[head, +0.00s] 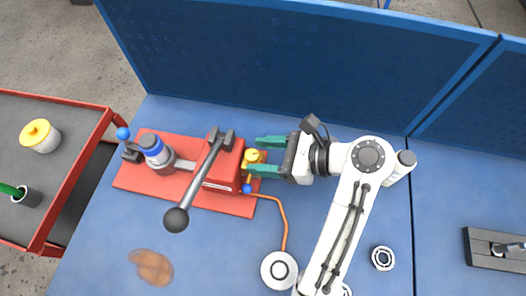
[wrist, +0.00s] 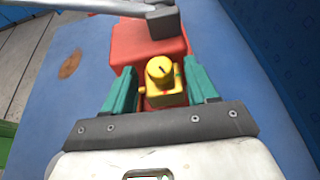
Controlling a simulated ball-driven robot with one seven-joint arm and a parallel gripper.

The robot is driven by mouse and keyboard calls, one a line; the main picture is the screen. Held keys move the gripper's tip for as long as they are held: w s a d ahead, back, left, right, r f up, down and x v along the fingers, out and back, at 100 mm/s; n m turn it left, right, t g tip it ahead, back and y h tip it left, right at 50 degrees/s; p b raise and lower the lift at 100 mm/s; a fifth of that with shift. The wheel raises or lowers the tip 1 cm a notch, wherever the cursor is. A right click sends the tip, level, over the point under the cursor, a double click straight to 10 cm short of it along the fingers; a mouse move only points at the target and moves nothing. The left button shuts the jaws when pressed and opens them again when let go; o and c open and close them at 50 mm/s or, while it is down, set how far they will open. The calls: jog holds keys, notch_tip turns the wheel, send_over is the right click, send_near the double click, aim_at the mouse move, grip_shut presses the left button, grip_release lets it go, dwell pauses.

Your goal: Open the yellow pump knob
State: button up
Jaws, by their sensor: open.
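The yellow pump knob (head: 252,155) sits at the right end of the red pump (head: 220,178) on the blue table. In the wrist view the knob (wrist: 160,71) is a round yellow cap with a dark line on top, on a yellow block (wrist: 165,95). My gripper (head: 262,156) comes from the right, with its two green fingers apart. In the wrist view my gripper (wrist: 163,88) has one finger on each side of the yellow block. The fingers look apart from the knob; I cannot tell whether either touches the block.
A long grey lever with a black ball (head: 176,220) crosses over the pump. An orange hose (head: 284,225) runs to a round grey disc (head: 279,270). A blue wall (head: 300,60) stands behind. The table's front left is clear except for a brown stain.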

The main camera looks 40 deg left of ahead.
jog(key=shift+s+a, duration=0.1)
jog(key=c, duration=1.1)
